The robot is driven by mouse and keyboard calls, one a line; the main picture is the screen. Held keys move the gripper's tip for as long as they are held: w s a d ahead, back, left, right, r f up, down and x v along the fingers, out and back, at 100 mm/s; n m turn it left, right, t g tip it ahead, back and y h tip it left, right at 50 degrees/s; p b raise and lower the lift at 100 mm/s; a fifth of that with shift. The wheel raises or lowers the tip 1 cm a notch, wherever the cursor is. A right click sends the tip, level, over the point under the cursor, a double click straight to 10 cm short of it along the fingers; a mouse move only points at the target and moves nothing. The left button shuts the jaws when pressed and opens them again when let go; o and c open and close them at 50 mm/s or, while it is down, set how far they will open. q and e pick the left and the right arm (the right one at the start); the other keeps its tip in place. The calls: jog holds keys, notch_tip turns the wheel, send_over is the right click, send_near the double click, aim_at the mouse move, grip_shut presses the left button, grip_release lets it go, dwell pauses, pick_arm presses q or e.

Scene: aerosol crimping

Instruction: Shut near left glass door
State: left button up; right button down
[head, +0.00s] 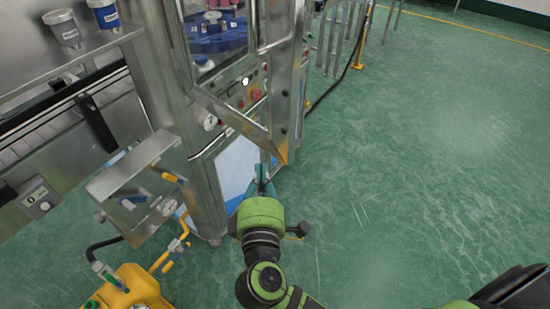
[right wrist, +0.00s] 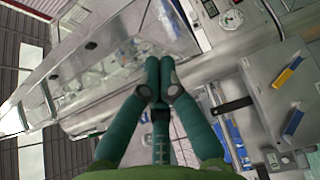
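The near left glass door (head: 236,117) is a metal-framed pane on the tall steel machine. In the head view it stands swung out at an angle, its lower outer corner pointing toward the open floor. My right gripper (head: 263,174) is just below that corner, fingers pointing at the machine. In the right wrist view the teal fingertips (right wrist: 160,64) are together with nothing visible between them. A framed glass panel (right wrist: 110,60) fills the view behind them. I cannot tell whether the fingers touch the frame. My left gripper is not in view.
The machine has a red button (head: 255,94) behind the door. A yellow unit (head: 130,290) with a bent pipe is at lower left. Green floor (head: 420,150) is clear on the right.

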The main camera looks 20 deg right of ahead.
aim_at(275, 149)
jog(key=shift+w+d+p, duration=0.3)
jog(key=shift+w+d, duration=0.2)
jog(key=shift+d, duration=0.4)
jog(key=shift+w+d+p, duration=0.3)
jog(key=shift+w+d, duration=0.15)
jog(key=shift+d, duration=0.4)
